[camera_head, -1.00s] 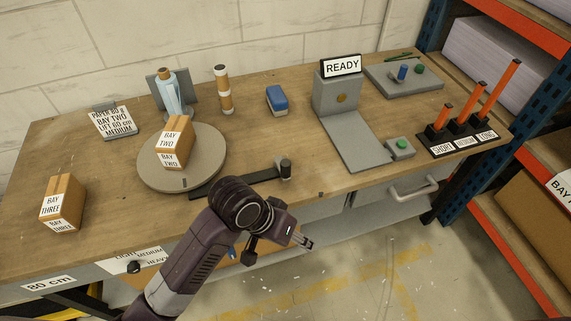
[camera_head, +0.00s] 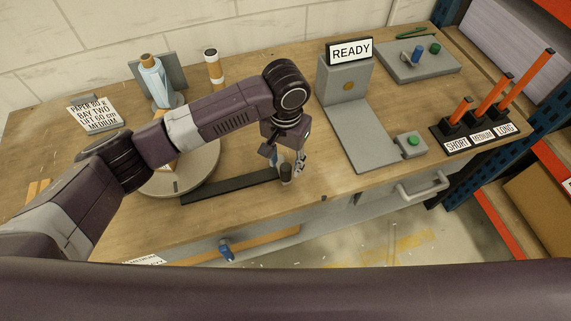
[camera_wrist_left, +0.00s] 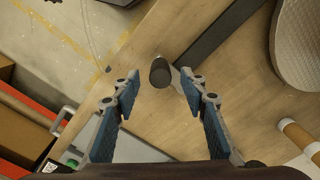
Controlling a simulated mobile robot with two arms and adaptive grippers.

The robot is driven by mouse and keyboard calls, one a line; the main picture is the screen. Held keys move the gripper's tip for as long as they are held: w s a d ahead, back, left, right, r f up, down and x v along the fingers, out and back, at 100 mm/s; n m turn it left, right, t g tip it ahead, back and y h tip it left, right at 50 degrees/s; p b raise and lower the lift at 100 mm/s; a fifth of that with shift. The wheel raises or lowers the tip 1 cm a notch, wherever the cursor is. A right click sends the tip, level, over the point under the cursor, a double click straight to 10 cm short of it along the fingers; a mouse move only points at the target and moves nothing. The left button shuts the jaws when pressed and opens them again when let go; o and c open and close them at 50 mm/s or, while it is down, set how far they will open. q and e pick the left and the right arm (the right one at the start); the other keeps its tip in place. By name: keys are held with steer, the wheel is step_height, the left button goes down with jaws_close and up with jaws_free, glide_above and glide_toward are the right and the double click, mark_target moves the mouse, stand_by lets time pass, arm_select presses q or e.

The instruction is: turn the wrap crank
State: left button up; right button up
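The wrap crank is a flat dark bar (camera_head: 232,188) lying beside the round grey turntable (camera_head: 205,178), with an upright dark cylindrical knob (camera_head: 286,173) at its right end. My left gripper (camera_head: 293,162) is at the knob, pointing down. In the left wrist view the knob (camera_wrist_left: 160,73) shows between the spread fingertips of the left gripper (camera_wrist_left: 158,80). My left arm hides most of the box on the turntable. My right gripper is not in view.
A blue-wrapped bottle (camera_head: 156,82) and an orange-banded roll (camera_head: 213,68) stand behind the turntable. A grey stand with a READY sign (camera_head: 350,51) and a green button (camera_head: 413,141) are to the right. The table's front edge is close to the knob.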

mark_target(286, 167)
arm_select(q)
step_height(286, 167, down, 4)
steer(key=shift+p, duration=0.3)
steer(key=shift+w+f, duration=0.15)
steer(key=shift+f, duration=0.55)
steer(key=c, duration=0.7)
steer(key=shift+r, duration=0.1)
jaws_close()
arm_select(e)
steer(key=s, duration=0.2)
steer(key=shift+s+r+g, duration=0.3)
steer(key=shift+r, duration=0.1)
